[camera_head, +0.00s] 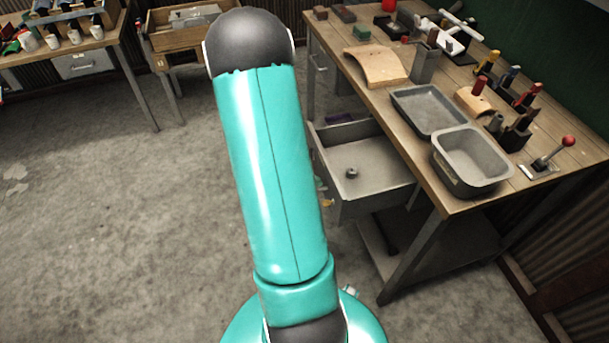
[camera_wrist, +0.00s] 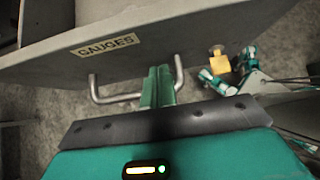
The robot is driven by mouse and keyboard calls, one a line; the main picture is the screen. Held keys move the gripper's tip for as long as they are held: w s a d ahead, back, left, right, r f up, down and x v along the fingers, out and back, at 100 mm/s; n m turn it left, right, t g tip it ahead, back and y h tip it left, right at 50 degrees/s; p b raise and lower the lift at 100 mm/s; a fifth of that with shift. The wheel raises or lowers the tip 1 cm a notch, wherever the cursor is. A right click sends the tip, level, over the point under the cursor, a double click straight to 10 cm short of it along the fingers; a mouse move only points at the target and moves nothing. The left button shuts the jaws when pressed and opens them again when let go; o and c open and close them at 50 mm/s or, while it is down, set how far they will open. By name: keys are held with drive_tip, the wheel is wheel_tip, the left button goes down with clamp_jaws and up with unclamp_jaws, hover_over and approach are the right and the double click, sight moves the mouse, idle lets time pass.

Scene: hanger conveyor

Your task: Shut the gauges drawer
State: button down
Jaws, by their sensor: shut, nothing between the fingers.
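The gauges drawer stands pulled out from the workbench in the head view, its grey side wall (camera_head: 380,203) facing me and a small round metal part (camera_head: 351,173) inside. In the wrist view its grey front (camera_wrist: 190,35) carries a yellowish "GAUGES" label (camera_wrist: 106,46). A bent metal handle (camera_wrist: 115,98) sticks out from that front. My gripper (camera_wrist: 158,72) is shut and empty, with its green fingers over the middle of the handle, close to the drawer front. I cannot tell whether they touch. My arm hides the gripper in the head view.
The wooden workbench (camera_head: 378,98) holds a shallow tray (camera_head: 428,135), a deeper grey bin (camera_head: 445,180), a curved wooden piece (camera_head: 376,66) and a red-knobbed lever (camera_head: 555,150). A bench leg (camera_head: 412,258) stands right of the drawer. Bare concrete floor (camera_head: 120,220) lies free at left.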

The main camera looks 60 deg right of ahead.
drive_tip(key=shift+s+d+f, duration=0.2)
drive_tip(key=shift+f, duration=0.1)
hover_over(381, 178)
drive_tip(key=shift+w+a, duration=0.1)
drive_tip(key=shift+w, duration=0.2)
drive_tip(key=shift+s+d+r, duration=0.1)
drive_tip(key=shift+s+d, duration=0.1)
drive_tip(key=shift+s, duration=0.05)
